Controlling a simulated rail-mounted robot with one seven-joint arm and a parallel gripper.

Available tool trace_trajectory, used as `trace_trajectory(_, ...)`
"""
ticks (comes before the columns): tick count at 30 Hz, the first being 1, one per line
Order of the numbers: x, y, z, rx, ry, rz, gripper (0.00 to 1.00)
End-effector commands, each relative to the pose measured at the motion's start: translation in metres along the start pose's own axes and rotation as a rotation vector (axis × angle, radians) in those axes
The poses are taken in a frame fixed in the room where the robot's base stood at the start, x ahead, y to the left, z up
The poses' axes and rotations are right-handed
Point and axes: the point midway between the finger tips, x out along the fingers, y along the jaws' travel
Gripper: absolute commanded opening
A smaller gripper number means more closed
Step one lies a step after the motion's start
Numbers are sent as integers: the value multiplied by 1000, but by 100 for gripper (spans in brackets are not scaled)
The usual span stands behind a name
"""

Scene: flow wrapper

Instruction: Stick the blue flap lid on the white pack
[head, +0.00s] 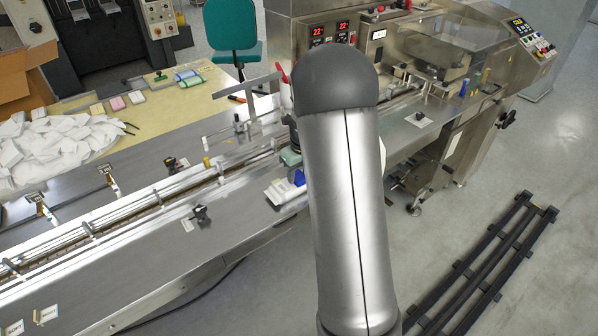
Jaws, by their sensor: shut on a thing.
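A white pack (281,192) lies near the front edge of the steel machine bed, just left of my arm. A small blue piece (299,178) shows at its right end, partly cut off by my arm; it may be the blue flap lid, but I cannot tell whether it touches the pack. My arm link stands upright in the middle of the head view and hides what is behind it. My gripper is hidden behind it, so its fingers and anything in them do not show.
A heap of white packs (55,150) lies on the table at the left. Blue and green packs (188,77) and a pink one (117,103) lie farther back. The conveyor (150,205) runs along the bed. A black rack (490,262) lies on the floor at right.

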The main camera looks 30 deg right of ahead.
Motion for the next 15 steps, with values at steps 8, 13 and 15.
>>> trace_trajectory(8,2,1,-1,0,3,2,61)
trace_trajectory(13,1,0,-1,0,3,1,64)
trace_trajectory(15,1,0,-1,0,2,1,64)
